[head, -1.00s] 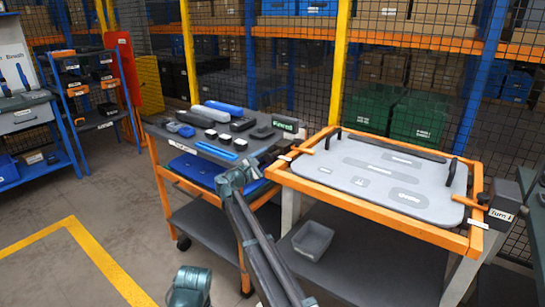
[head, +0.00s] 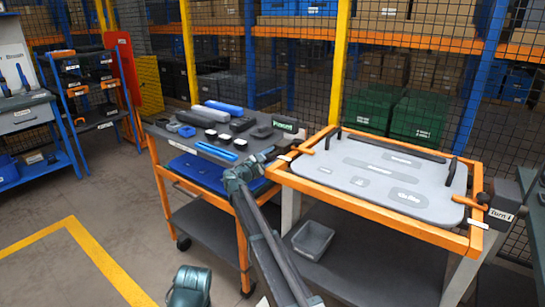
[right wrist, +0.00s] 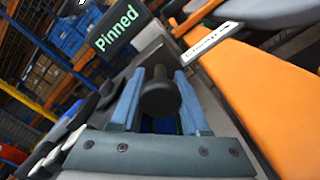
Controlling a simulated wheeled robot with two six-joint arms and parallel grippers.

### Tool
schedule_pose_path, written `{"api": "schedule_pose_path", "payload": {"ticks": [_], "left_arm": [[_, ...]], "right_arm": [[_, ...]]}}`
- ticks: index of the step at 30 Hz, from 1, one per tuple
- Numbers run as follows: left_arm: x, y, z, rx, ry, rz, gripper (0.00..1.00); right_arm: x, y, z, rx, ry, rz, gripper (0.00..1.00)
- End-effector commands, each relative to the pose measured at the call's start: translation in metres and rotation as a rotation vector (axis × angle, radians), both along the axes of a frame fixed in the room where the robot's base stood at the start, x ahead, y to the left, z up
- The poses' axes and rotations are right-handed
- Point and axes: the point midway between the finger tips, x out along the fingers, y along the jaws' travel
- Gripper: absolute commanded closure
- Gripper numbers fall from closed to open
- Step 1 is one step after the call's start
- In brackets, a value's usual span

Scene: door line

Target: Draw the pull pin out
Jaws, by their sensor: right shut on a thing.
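The pull pin shows in the right wrist view as a dark round knob (right wrist: 160,97) between the two blue fingers of my right gripper (right wrist: 158,88). The fingers are shut on it, one on each side. In the head view my right gripper (head: 268,155) is at the left edge of the orange-framed table, just below the "Pinned" sign (head: 286,124); the pin is too small and covered to make out there. The sign also shows at the upper left of the right wrist view (right wrist: 115,30). How deep the pin sits is hidden. My left gripper is out of view.
The orange-framed table (head: 390,232) holds a grey panel (head: 345,190) with an orange handle (head: 470,203) at its right. A grey cart (head: 160,127) with blue and black items stands left of it. A grey bin (head: 312,240) sits on the lower shelf. Floor is free at left.

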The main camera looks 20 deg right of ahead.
Motion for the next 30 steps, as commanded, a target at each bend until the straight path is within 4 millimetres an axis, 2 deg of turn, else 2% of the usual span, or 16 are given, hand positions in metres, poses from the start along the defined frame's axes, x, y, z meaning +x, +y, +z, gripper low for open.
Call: {"api": "schedule_pose_path", "payload": {"ticks": [1, 3, 30], "left_arm": [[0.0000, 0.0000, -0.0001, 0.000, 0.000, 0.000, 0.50], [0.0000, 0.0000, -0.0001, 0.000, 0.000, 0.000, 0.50], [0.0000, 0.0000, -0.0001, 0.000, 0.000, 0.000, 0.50]], "right_arm": [[-0.0003, 0.0000, -0.0002, 0.001, 0.000, -0.001, 0.91], [-0.0003, 0.0000, -0.0002, 0.001, 0.000, -0.001, 1.00], [-0.0003, 0.0000, -0.0004, 0.001, 0.000, -0.001, 1.00]]}}
